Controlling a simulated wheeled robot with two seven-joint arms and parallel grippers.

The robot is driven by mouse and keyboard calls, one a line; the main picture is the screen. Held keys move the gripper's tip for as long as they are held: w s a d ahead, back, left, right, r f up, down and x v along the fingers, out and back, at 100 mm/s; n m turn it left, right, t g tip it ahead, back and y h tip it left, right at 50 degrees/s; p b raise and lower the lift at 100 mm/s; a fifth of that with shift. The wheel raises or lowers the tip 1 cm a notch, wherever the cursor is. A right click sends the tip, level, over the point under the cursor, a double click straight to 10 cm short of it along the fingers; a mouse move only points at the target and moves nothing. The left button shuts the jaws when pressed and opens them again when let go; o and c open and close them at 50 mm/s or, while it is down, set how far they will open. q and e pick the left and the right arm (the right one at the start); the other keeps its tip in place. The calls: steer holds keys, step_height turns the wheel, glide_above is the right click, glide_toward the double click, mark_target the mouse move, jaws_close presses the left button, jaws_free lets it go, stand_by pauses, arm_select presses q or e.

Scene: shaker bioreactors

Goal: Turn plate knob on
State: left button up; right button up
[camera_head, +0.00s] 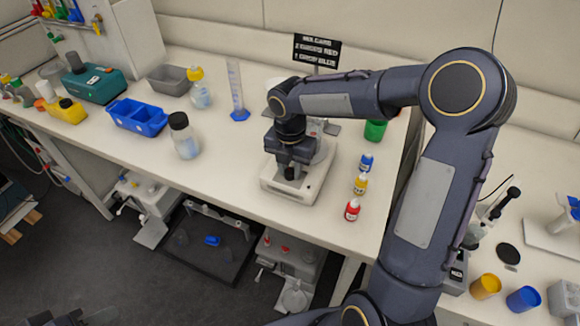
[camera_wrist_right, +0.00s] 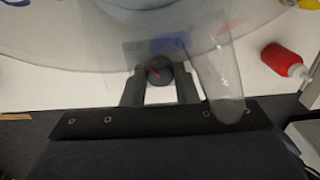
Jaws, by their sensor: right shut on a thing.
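The white plate device (camera_head: 280,186) stands on the bench, with a pale round top partly hidden by my right arm. Its dark round knob (camera_wrist_right: 159,70) is on the front face and has a red mark. My right gripper (camera_wrist_right: 160,86) is shut on the knob, one finger on each side of it. In the head view the right gripper (camera_head: 290,170) is at the front of the device. Dark parts at the bottom left edge of the head view may belong to my left gripper; its jaws cannot be made out.
Small blue (camera_head: 366,163), yellow (camera_head: 361,184) and red (camera_head: 352,210) bottles stand right of the device. A measuring cylinder (camera_head: 236,88), a black-capped bottle (camera_head: 184,136) and a blue rack (camera_head: 138,115) are to its left. A black sign (camera_head: 316,50) stands behind.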

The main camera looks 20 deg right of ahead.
steer(key=m, duration=0.3)
steer(key=shift+m, duration=0.4)
steer(key=m, duration=0.3)
steer(key=shift+m+b, duration=0.3)
steer(key=shift+b, duration=0.1)
steer(key=m, duration=0.3)
steer(key=shift+m, duration=0.3)
steer(key=shift+m+b, duration=0.45)
steer(key=shift+m, duration=1.45)
steer(key=shift+r, duration=0.1)
steer(key=o, duration=1)
